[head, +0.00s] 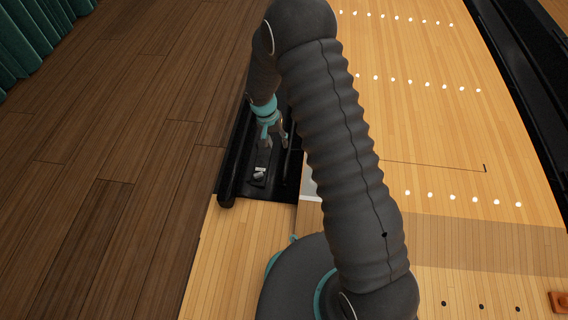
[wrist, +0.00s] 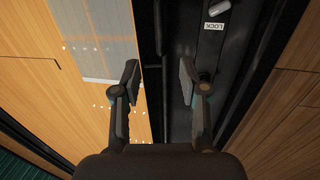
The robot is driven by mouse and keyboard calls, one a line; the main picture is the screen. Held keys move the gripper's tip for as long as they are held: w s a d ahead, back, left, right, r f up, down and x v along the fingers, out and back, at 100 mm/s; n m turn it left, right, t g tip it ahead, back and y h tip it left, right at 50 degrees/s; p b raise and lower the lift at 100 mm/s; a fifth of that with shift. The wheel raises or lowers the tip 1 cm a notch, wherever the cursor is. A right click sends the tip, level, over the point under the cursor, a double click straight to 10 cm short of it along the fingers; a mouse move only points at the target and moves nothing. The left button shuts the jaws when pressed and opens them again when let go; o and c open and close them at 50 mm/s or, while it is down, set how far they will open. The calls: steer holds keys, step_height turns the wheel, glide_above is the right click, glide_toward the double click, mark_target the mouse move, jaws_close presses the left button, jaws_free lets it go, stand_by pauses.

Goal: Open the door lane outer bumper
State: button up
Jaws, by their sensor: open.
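The black gutter channel (head: 285,181) runs along the left edge of the lane. In it sits a small latch with a pale label and a grey knob (head: 259,175). The wrist view shows a white LOCK label (wrist: 213,26) and a silver grey knob (wrist: 219,7) on the black channel floor. A thin dark rail (wrist: 158,30) runs lengthwise beside the lane edge; I cannot tell whether it is the outer bumper. My gripper (head: 273,138) is open and empty, pointing down over the channel. In the wrist view its fingers (wrist: 159,80) straddle the rail in the picture, apart from the latch.
The light wood lane (head: 425,130) lies to the right, with white dots. A thick black edge rail (head: 228,187) borders the channel at left. Dark wood floor (head: 120,130) is clear beyond it. My arm hides part of the channel and lane.

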mark_target(285, 165)
steer(key=d+f, duration=0.1)
steer(key=f, duration=0.3)
steer(key=f+b, duration=0.1)
steer(key=f, duration=0.3)
steer(key=d+f, duration=0.1)
steer(key=f, duration=0.4)
steer(key=shift+s+d+f, duration=0.1)
steer(key=shift+s+d, duration=0.15)
steer(key=shift+d, duration=0.05)
jaws_close()
